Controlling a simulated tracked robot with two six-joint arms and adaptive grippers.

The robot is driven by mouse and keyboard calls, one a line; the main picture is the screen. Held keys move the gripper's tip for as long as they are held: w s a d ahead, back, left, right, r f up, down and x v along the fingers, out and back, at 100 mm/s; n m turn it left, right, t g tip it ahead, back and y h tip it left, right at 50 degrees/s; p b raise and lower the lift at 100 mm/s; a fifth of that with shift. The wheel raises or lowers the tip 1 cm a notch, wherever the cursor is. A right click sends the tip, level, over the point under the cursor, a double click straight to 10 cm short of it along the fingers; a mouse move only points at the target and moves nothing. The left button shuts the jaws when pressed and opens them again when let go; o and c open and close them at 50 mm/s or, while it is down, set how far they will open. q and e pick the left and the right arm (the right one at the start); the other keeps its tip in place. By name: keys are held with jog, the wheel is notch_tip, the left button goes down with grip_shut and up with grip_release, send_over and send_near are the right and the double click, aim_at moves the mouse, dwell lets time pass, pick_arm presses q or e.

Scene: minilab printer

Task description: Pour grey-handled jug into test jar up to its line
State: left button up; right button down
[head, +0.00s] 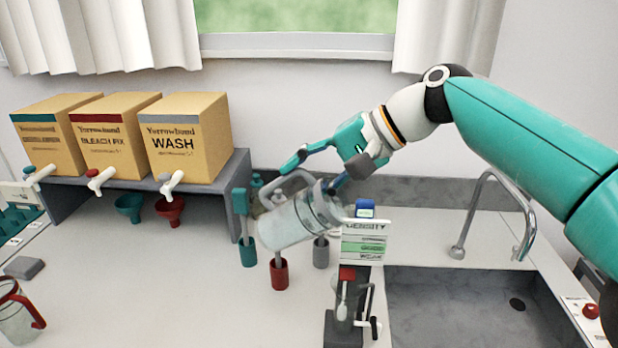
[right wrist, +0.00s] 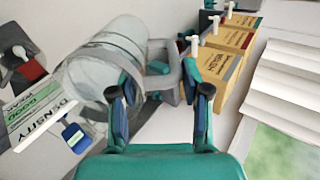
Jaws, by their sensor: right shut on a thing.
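The grey-handled jug (head: 300,220) is a clear, pale cylinder, tilted well over above the counter. It also fills the upper left of the right wrist view (right wrist: 115,55). My right gripper (head: 315,176) is shut on its grey handle (right wrist: 172,65). The test jar (head: 343,305) is a narrow clear tube in a dark stand, below and right of the jug, under the density sign (head: 364,240). I cannot make out its line or liquid level, nor any stream from the jug. My left gripper is not in view.
Three boxes with taps, one marked WASH (head: 180,140), stand on a grey shelf (head: 240,170) at left. A sink (head: 450,300) with a tap (head: 490,185) is at right. A red-handled jug (head: 18,310) stands at lower left. Small red (head: 279,273) and teal (head: 248,252) holders stand near the jug.

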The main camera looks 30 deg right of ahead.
jog(key=shift+r, duration=0.1)
dwell(0.5)
jog(key=shift+s+d+f+t+y+b, duration=0.25)
jog(key=shift+t+y+b, duration=0.2)
jog(key=shift+b, duration=0.95)
jog(key=shift+s+d+f+t+y+b, duration=0.2)
jog(key=shift+d+f+t+y+b, duration=0.25)
jog(key=shift+b, duration=1.1)
jog(key=shift+a, duration=0.1)
